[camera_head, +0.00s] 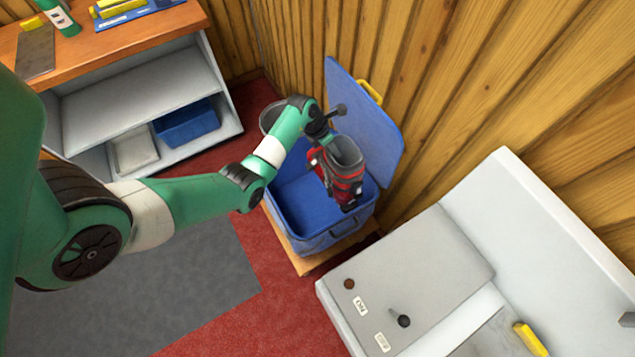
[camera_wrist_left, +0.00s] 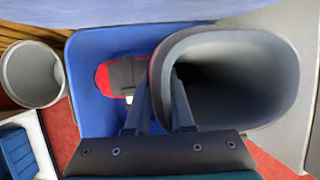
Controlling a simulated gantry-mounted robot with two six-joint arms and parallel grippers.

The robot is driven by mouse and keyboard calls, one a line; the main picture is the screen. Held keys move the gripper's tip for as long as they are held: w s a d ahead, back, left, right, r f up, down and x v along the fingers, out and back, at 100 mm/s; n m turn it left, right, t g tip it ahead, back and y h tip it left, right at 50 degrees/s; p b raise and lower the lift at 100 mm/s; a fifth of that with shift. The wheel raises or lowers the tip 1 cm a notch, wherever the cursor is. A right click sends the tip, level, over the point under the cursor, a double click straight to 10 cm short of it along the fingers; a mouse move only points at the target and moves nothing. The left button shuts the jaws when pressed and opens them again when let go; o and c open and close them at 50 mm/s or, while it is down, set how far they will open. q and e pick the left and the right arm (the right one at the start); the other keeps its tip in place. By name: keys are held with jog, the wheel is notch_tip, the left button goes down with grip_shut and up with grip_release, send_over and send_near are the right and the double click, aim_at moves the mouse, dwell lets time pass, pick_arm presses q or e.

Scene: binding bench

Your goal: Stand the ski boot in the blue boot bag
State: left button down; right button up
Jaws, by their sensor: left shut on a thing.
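The ski boot (camera_head: 341,178) is red and dark grey with a wide grey cuff; the cuff also fills the right of the left wrist view (camera_wrist_left: 265,75). My left gripper (camera_head: 328,143) is shut on the cuff wall, one finger inside the cuff and one outside. The boot is roughly upright, toe down toward the bag's front side in the head view. The blue boot bag (camera_head: 291,200) stands open under the boot, and its blue inside also shows in the left wrist view (camera_wrist_left: 88,90). I cannot tell whether the sole touches the bag floor. My right gripper is not in view.
The bag's blue lid (camera_head: 366,125) stands raised against the wooden wall. The bag rests on a wooden base (camera_head: 307,264). A grey round bin (camera_head: 271,113) is behind it. A grey machine (camera_head: 410,265) stands at right, a shelf unit (camera_head: 150,75) at back left.

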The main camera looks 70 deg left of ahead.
pick_arm(q)
notch_tip(320, 180, down, 11)
jog(key=b, duration=0.9)
notch_tip(320, 180, down, 10)
jog(key=b, duration=0.7)
jog(key=shift+f, duration=0.1)
jog(key=c, duration=0.8)
grip_release()
